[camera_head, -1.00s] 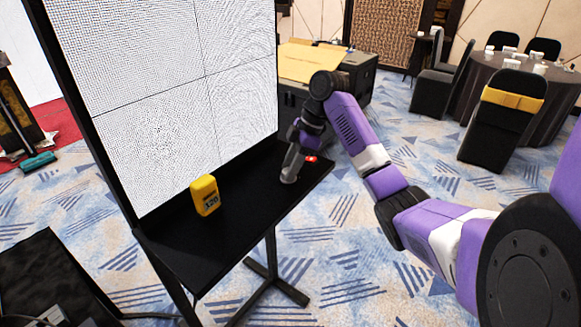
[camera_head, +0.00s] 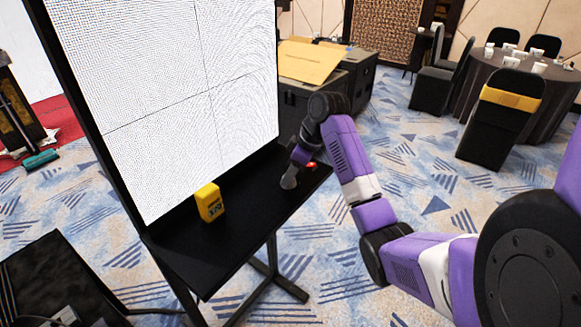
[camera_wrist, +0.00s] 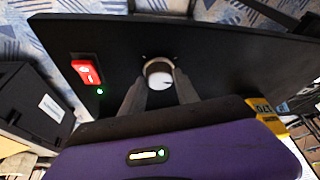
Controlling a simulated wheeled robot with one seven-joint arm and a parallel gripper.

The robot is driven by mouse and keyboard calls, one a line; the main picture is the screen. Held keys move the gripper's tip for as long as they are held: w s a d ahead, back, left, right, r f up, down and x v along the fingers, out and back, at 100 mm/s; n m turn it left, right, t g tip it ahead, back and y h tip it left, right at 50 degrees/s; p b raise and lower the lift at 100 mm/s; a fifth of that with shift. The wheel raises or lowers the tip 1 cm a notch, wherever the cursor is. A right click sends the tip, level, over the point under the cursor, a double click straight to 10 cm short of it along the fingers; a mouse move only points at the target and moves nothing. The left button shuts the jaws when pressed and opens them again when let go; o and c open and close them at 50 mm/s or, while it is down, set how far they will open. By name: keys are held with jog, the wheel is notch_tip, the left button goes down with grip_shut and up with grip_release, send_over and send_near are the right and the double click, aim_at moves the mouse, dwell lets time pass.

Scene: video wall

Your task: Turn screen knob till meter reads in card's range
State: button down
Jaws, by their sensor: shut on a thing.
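A pale round knob (camera_wrist: 158,74) with a dark pointer mark stands on the black shelf (camera_head: 240,232) below the video wall. My gripper (camera_wrist: 160,77) is shut on the knob, with one grey finger on each side of it. In the head view my gripper (camera_head: 289,180) points down at the shelf's right part and hides the knob. A yellow meter (camera_head: 207,196) stands upright at the shelf's left. Its dark digits are too small to read surely. The meter also shows, partly, at the right in the wrist view (camera_wrist: 263,105). I cannot make out a card.
A red switch (camera_wrist: 87,74) with a green light (camera_wrist: 99,91) sits beside the knob. The lit video wall (camera_head: 190,90) rises behind the shelf. A dark case (camera_head: 300,100) stands behind the shelf's right end. The shelf is clear between meter and gripper.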

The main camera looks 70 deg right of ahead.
jog(key=m+p, duration=0.2)
jog(key=m+h+p, duration=0.1)
jog(key=m+p, duration=0.1)
jog(key=m+h+p, duration=0.1)
jog(key=m+p, duration=0.1)
jog(key=shift+a+r+m+g, duration=0.2)
jog(key=shift+r+m+g, duration=0.1)
jog(key=shift+g, duration=0.1)
jog(key=m, duration=0.1)
jog(key=m+h+p, duration=0.1)
jog(key=m, duration=0.1)
jog(key=m+g+h, duration=0.1)
jog(key=shift+w+a+f+m, duration=0.1)
jog(key=shift+w+f+m, duration=0.05)
jog(key=shift+f+m, duration=0.15)
jog(key=m+g, duration=0.1)
jog(key=m, duration=0.2)
jog(key=shift+w+h, duration=0.1)
jog(key=shift+h, duration=0.2)
jog(key=m+g, duration=0.1)
jog(key=m, duration=0.3)
jog(key=shift+g, duration=0.3)
jog(key=m+g, duration=0.1)
jog(key=m, duration=0.2)
jog(key=m+g, duration=0.1)
jog(key=m, duration=0.2)
jog(key=shift+w, duration=0.15)
jog(key=c, duration=0.9)
grip_release()
